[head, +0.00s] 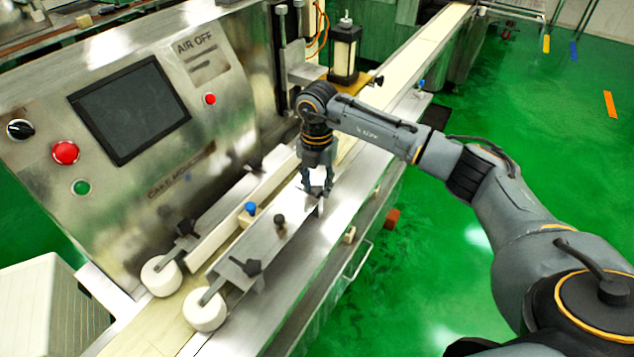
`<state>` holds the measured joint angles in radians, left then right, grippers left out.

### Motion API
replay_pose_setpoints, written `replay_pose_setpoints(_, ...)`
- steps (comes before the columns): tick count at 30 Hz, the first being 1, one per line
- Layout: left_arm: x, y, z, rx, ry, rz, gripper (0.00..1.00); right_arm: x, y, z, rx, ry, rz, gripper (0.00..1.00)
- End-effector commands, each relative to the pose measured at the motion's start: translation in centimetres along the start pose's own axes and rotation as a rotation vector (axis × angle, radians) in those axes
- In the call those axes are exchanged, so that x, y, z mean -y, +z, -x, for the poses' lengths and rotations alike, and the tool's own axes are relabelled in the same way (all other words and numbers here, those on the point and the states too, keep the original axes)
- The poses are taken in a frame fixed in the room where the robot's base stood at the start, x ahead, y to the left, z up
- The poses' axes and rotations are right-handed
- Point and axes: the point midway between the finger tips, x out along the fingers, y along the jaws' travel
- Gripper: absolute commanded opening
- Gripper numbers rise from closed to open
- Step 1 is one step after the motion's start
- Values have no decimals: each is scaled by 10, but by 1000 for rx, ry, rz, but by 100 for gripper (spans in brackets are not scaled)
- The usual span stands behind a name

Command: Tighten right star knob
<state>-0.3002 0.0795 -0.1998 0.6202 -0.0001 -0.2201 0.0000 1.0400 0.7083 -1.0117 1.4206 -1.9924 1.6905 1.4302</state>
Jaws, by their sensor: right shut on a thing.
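My right gripper (316,188) points down over the far part of the right guide rail (268,228), beside the conveyor belt. It is shut on a dark star knob, mostly hidden between the fingers; only dark tips show around them. Another black star knob (250,267) sits at the near end of the same rail. The left guide rail (215,215) carries black star knobs at its near end (187,228) and farther back (255,166). My left gripper is not in view.
The steel machine with a dark screen (130,108) and a red button (66,152) stands at the left. Two white rollers (161,276) (205,311) sit at the near rail ends. Green floor lies right.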

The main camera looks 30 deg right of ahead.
Motion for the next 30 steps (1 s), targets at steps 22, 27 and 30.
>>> replay_pose_setpoints(22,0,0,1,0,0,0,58,-1,1,1,2,3,-34,58)
replay_pose_setpoints(27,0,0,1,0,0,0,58,0,0,1,1,2,-33,58)
replay_pose_setpoints(30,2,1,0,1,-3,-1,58,0,0,1,1,2,-33,58)
